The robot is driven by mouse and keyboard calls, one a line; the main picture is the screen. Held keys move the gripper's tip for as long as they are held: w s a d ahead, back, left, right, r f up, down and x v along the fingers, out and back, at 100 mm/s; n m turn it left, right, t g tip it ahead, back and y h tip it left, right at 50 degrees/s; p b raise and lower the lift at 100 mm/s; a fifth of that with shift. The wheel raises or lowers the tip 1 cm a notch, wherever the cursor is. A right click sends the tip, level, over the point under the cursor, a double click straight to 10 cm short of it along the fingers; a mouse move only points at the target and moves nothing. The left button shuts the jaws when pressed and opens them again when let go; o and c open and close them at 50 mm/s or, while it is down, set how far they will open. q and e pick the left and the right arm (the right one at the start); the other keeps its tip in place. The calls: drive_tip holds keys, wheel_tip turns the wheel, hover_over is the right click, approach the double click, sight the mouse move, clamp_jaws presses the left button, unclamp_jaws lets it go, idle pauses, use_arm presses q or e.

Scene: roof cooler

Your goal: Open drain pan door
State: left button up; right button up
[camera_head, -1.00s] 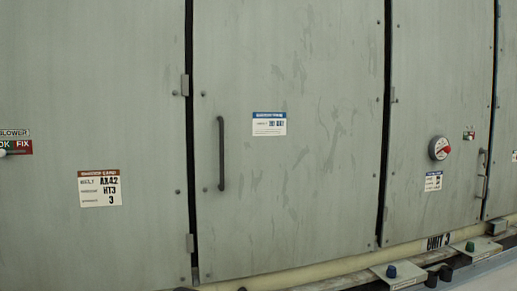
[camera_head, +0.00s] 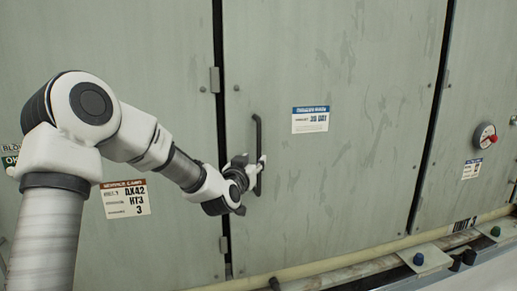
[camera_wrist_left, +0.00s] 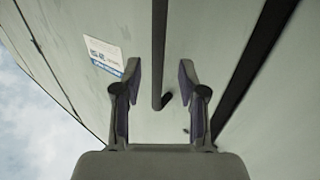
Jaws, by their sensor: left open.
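The drain pan door (camera_head: 330,190) is a tall grey-green panel with a blue-topped label, and it stands shut in the cabinet front. Its dark vertical bar handle (camera_head: 257,132) is near the door's left edge. My left gripper (camera_head: 259,168) is at the lower half of the handle, with its fingers open. In the left wrist view, the handle (camera_wrist_left: 158,50) runs between the two spread fingers (camera_wrist_left: 159,70), with a gap on each side. The head view partly hides the handle behind the fingers. My right gripper is not in view.
Neighbouring panels flank the door, with a red-topped label (camera_head: 126,199) on the left and a round gauge (camera_head: 484,135) on the right. A pale pipe (camera_head: 330,268) and a ledge with a blue knob (camera_head: 418,259) run along the bottom.

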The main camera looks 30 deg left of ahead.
sight(259, 157)
use_arm(q)
drive_tip(key=p+x, duration=0.1)
drive_tip(key=x, duration=0.4)
drive_tip(key=shift+d+p, duration=0.1)
drive_tip(key=shift+p, duration=0.25)
drive_tip(key=shift+w, duration=0.15)
drive_tip(key=shift+f, duration=0.1)
clamp_jaws()
drive_tip(key=shift+d, duration=0.1)
